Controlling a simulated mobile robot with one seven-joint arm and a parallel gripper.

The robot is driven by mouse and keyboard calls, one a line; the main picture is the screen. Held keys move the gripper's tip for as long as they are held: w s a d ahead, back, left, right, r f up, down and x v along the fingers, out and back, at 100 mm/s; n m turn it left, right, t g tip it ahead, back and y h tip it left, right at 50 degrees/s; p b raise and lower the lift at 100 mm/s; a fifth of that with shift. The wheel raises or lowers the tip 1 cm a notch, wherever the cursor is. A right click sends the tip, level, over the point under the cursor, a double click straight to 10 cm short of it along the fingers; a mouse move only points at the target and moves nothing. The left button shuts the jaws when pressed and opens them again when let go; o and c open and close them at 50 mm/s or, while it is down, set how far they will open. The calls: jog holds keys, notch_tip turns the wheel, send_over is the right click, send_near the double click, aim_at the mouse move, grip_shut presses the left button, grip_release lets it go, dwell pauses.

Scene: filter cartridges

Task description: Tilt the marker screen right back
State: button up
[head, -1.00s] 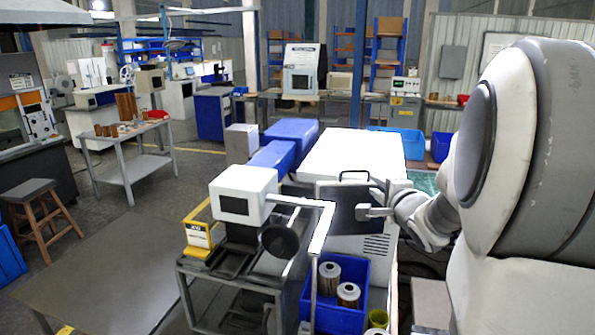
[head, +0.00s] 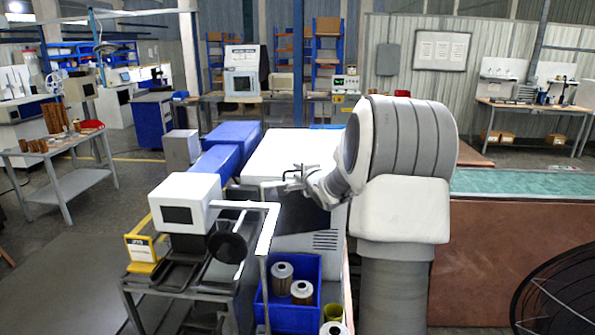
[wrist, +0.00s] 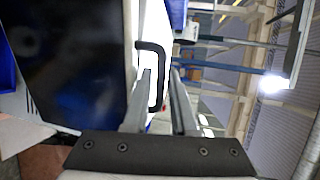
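The marker screen (head: 303,217) is a dark flat panel standing upright at the front of a white machine (head: 285,160). In the wrist view the dark screen (wrist: 68,55) fills the left side. Its black loop handle (wrist: 160,72) juts from the screen's edge. My gripper (head: 292,174) is at the screen's top edge in the head view, partly hiding the handle there. In the wrist view my gripper (wrist: 163,85) has its fingers apart, with the handle's bar between them and one finger inside the loop. I see a gap beside the bar, so it looks unclamped.
A white box-shaped unit (head: 185,203) with a pale angled arm (head: 268,230) stands left of the screen. A blue bin (head: 287,318) with metal filter cartridges (head: 283,278) sits in front. Blue covered units (head: 233,140) lie behind left. A teal-topped bench (head: 530,182) is at right.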

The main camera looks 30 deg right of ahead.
jog(key=shift+w, duration=0.25)
grip_shut()
dwell(1.4)
